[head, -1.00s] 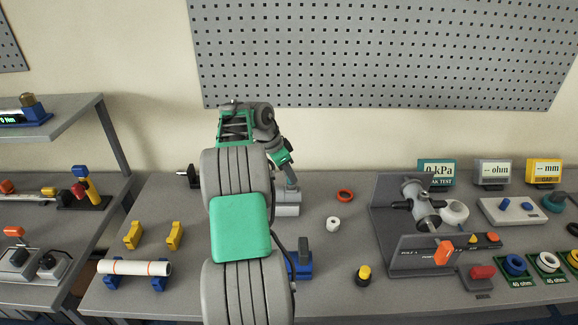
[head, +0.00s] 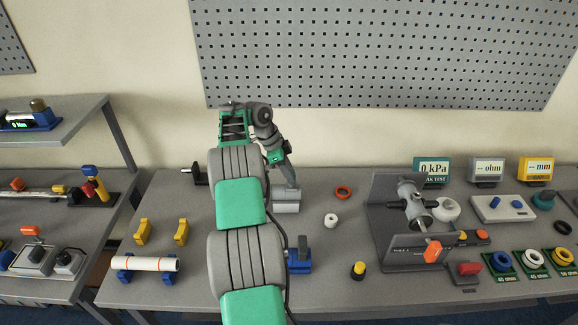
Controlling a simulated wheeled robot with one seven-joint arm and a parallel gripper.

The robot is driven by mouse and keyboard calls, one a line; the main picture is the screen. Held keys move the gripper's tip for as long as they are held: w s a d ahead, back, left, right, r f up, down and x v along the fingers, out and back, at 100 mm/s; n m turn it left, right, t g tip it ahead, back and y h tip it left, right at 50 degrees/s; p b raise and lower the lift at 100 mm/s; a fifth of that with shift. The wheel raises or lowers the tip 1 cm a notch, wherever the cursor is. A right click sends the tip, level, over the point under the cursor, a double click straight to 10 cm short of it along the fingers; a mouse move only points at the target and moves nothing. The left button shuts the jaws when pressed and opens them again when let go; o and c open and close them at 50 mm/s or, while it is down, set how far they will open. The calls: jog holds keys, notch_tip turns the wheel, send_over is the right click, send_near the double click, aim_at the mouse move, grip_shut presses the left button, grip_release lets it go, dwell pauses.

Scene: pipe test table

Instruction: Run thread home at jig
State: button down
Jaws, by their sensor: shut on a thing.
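My arm reaches from the bottom of the picture to the back of the table. My gripper (head: 291,185) points down at a light grey block (head: 287,207), which may be the jig. The gripper is small here, and its fingers are at or just above the block's top. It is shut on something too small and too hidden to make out. I cannot tell whether a thread is engaged there.
A blue clamp-like stand (head: 299,262) is right of my arm. A white pipe (head: 146,263) lies on blue supports at left, with yellow blocks (head: 143,232) behind. A grey valve fixture (head: 413,205) stands further right.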

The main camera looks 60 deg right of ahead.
jog(key=shift+w+d+b, duration=0.1)
jog(key=shift+d+b, duration=0.1)
jog(key=shift+b, duration=0.25)
jog(key=shift+m, duration=0.5)
jog(key=shift+a, duration=0.15)
jog(key=c, duration=1.1)
grip_release()
jog(key=shift+o, duration=0.2)
jog(key=o, duration=0.3)
jog(key=shift+s, duration=0.2)
